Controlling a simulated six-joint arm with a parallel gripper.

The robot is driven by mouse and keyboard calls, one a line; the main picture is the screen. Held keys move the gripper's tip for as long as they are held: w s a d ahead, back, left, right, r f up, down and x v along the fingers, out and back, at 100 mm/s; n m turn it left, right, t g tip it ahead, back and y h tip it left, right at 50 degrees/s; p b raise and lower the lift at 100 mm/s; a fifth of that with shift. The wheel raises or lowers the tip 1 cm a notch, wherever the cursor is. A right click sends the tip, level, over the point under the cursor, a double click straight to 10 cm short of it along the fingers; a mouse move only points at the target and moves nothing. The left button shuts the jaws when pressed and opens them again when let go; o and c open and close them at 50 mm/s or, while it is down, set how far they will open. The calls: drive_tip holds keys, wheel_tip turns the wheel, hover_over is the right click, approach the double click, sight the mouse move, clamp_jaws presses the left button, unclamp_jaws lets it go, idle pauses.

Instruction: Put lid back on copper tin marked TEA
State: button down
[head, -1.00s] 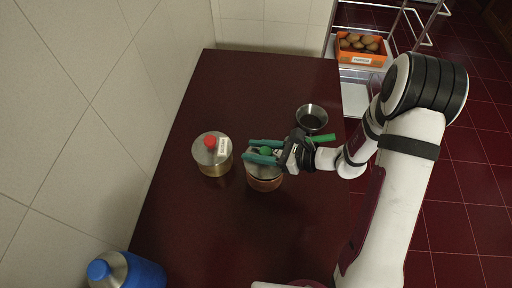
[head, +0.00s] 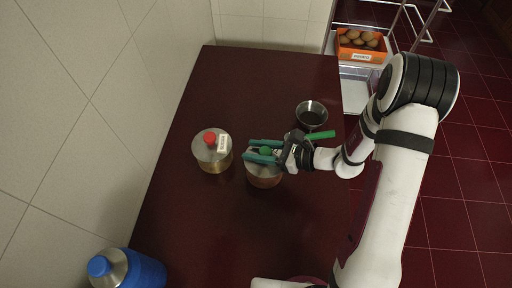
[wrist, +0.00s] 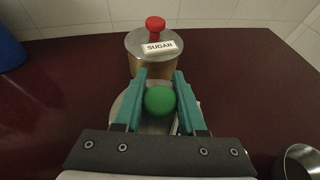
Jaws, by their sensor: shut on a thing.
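A copper tin (head: 264,179) stands on the dark red counter, right of the middle of the counter's left part. Its silver lid (wrist: 122,104) with a round green knob (wrist: 160,100) is at the tin's top; I cannot tell whether it is fully seated. My gripper (head: 264,152) has its teal fingers on both sides of the green knob, shut on it. In the wrist view the fingers (wrist: 160,98) flank the knob. No TEA label shows; the tin's body is hidden by lid and gripper in the wrist view.
A second tin (head: 213,162) with a red knob stands close to the left; its label reads SUGAR in the wrist view (wrist: 160,47). A metal cup (head: 311,115) with a green handle sits behind right. A blue bottle (head: 138,271) stands front left. The counter's back (head: 265,75) is clear.

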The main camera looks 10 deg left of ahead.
drive_tip(key=shift+f, duration=0.1)
idle(0.3)
drive_tip(key=shift+c, duration=2)
unclamp_jaws()
drive_tip(key=shift+r, duration=3.55)
